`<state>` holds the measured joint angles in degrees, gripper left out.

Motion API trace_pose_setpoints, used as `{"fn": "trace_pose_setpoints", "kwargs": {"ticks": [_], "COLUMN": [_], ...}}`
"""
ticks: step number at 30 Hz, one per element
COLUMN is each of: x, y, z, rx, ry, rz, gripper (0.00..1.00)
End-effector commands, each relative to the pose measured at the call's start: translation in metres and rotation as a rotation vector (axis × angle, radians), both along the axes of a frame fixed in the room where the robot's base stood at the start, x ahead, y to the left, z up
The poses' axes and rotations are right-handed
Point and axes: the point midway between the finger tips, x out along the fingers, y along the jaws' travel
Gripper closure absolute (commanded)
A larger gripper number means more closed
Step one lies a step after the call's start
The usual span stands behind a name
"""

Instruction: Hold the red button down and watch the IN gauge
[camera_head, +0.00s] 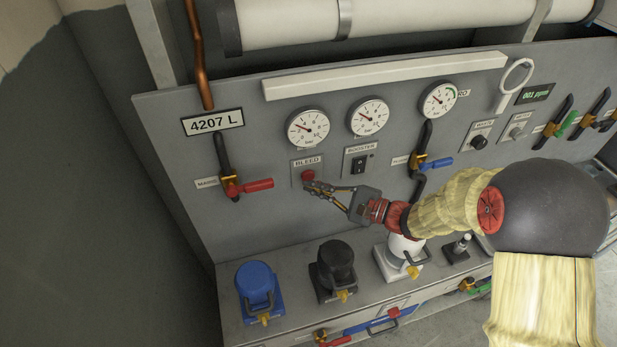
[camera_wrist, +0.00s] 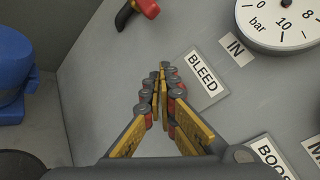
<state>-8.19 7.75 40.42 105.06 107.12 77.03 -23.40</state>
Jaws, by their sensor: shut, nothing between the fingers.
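The red button (camera_head: 308,175) sits on the grey panel under the BLEED label, which also shows in the wrist view (camera_wrist: 203,75). My gripper (camera_head: 309,187) is shut and empty, its fingertips at the button's lower edge. I cannot tell whether they touch or press it. In the wrist view the closed fingertips (camera_wrist: 165,68) reach toward the panel beside the BLEED label, and the button is hidden. The IN gauge (camera_head: 308,128) is the left of three round dials. Its red needle points up-left, too small to read exactly. Only its lower part shows in the wrist view (camera_wrist: 285,22).
A red-handled valve (camera_head: 250,187) is left of the button, and the BOOSTER switch (camera_head: 358,165) is to its right. A blue-handled valve (camera_head: 436,164) is farther right. Blue (camera_head: 259,287) and black (camera_head: 336,268) capped fittings stand on the ledge below.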

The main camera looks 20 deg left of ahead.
Motion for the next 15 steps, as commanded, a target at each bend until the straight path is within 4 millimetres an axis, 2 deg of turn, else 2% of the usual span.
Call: {"fn": "trace_pose_setpoints", "kwargs": {"ticks": [15], "x": [0.004], "y": [0.0024], "z": [-0.0005], "rx": [0.0], "ry": [-0.001], "rz": [0.001], "gripper": [1.0]}}
